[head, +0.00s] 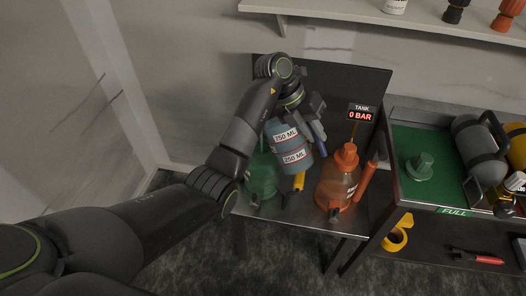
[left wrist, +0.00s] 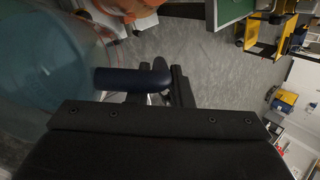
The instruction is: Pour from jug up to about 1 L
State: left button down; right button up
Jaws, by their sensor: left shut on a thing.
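The jug (head: 292,143) is blue-grey, with labels reading 750 ML and 250 ML, and looks tilted above the bench. My left gripper (head: 316,112) is shut on it at the upper right. In the left wrist view the jug (left wrist: 45,55) fills the upper left as a translucent blue body, and its dark blue handle (left wrist: 130,79) reaches the gripper fingers (left wrist: 170,90). An orange bottle-shaped tank (head: 338,183) stands right of the jug, and a translucent green one (head: 262,175) stands partly behind my arm. The liquid level is not clear. My right gripper is out of view.
A display (head: 361,114) reads TANK 0 BAR. A yellow-handled item (head: 299,182) lies between the tanks. At right, a green-topped bench (head: 400,138) marked FULL holds a green cap (head: 420,166) and a grey cylinder (head: 478,150). A shelf (head: 370,17) runs above.

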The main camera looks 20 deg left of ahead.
pick_arm(q)
jog(key=shift+r, duration=0.2)
jog(key=shift+w+a+r+h+p, duration=0.15)
jog(key=shift+r+h+p, duration=0.2)
jog(key=shift+p, duration=0.15)
jog(key=shift+g, duration=0.3)
dwell(0.8)
jog(key=shift+w+a+r, duration=0.1)
jog(key=shift+r, duration=0.25)
jog(key=shift+w+a+r+p, duration=0.1)
jog(key=shift+r+p, duration=0.05)
jog(key=shift+p, duration=0.25)
dwell(0.6)
jog(key=shift+w+a+r+n+g+h, duration=0.2)
jog(key=shift+r+n+g+h, duration=0.15)
jog(key=shift+r+g, duration=0.1)
jog(key=shift+r, duration=0.1)
dwell(0.9)
